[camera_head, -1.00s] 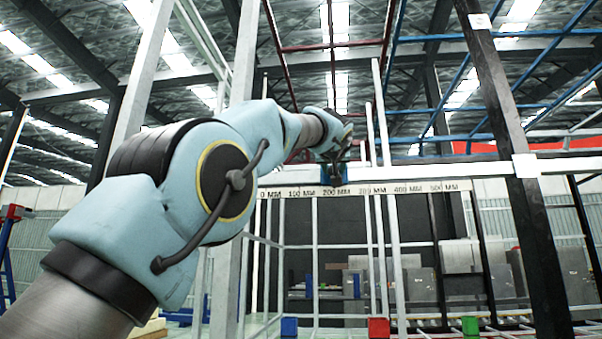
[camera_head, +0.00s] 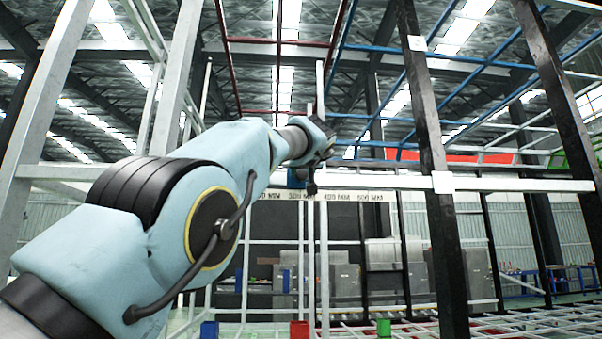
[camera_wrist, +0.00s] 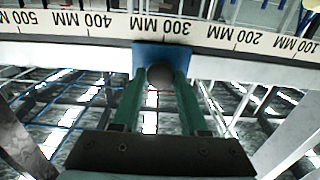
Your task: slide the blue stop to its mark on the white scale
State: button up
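The blue stop (camera_wrist: 139,58) sits on the pale rail, against the lower edge of the white scale (camera_wrist: 66,21) in the wrist view. The scale's labels appear upside down there, rising leftward. The stop stands close to the 300 MM label, slightly on its 400 MM side. I cannot make out a distinct target mark. My gripper (camera_wrist: 160,78) has its green fingers on both sides of the stop's dark round knob (camera_wrist: 160,74), closed on it as far as shows.
The white rail (camera_head: 520,185) runs right, past a dark upright post (camera_head: 440,215). A pale upright (camera_head: 30,150) stands at the left. Blue (camera_head: 209,330), red (camera_head: 299,330) and green (camera_head: 384,328) blocks are low in front. Open framework lies behind the rail.

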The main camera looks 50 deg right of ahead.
jog(key=o, duration=0.4)
jog(key=b+v, duration=0.6)
jog(key=v, duration=0.4)
jog(key=shift+s+a+b, duration=0.25)
jog(key=shift+a+b, duration=0.05)
jog(key=shift+b, duration=0.05)
